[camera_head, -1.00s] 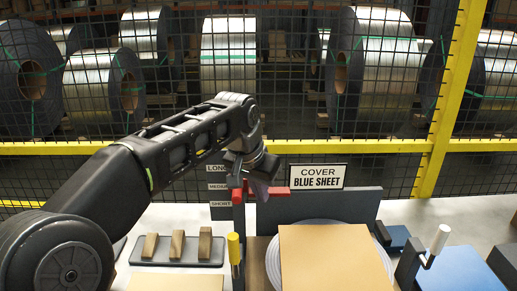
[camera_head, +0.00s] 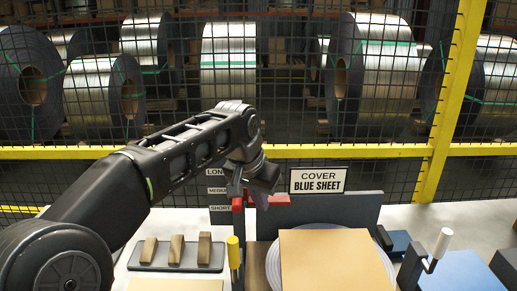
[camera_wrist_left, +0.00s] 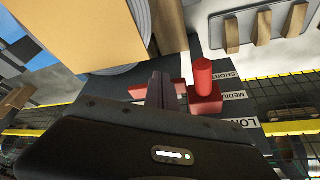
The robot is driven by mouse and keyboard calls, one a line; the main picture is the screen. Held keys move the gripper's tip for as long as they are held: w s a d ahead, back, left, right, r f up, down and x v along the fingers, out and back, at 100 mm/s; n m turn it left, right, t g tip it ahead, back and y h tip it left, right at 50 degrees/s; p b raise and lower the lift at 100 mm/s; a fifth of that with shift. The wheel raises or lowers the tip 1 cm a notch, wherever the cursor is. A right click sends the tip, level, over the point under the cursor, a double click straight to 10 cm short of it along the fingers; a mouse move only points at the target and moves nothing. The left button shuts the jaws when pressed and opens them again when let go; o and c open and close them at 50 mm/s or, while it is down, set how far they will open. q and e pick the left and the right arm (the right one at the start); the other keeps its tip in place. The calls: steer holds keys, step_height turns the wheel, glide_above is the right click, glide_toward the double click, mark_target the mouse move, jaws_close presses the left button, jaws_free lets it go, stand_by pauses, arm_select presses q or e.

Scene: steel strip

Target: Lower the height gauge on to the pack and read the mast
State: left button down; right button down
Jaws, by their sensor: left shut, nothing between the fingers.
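The height gauge has a dark upright mast with a red arm (camera_head: 280,200) crossing it, left of the pack. In the wrist view its red knob (camera_wrist_left: 204,72) and red block (camera_wrist_left: 207,103) show. The pack (camera_head: 333,258), with a flat tan sheet on top, lies on a pale round plate (camera_head: 273,264); the red arm is above the sheet's level. My left gripper (camera_head: 262,198) is shut and empty at the red arm. In the wrist view its dark fingers (camera_wrist_left: 160,90) overlap the arm; whether they touch it is unclear. My right gripper is out of view.
A sign (camera_head: 317,181) reads COVER BLUE SHEET. A tray (camera_head: 142,267) with wooden blocks, a yellow-topped post (camera_head: 234,252) and a white-handled device (camera_head: 442,243) stand nearby. A yellow-framed mesh fence (camera_head: 400,150) is behind.

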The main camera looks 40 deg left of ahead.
arm_select(q)
step_height(320, 180, down, 9)
steer(key=b, duration=0.7)
stand_by(2.4)
steer(key=shift+r, duration=0.2)
step_height(320, 180, up, 8)
steer(key=p, duration=0.7)
steer(key=shift+f, duration=0.15)
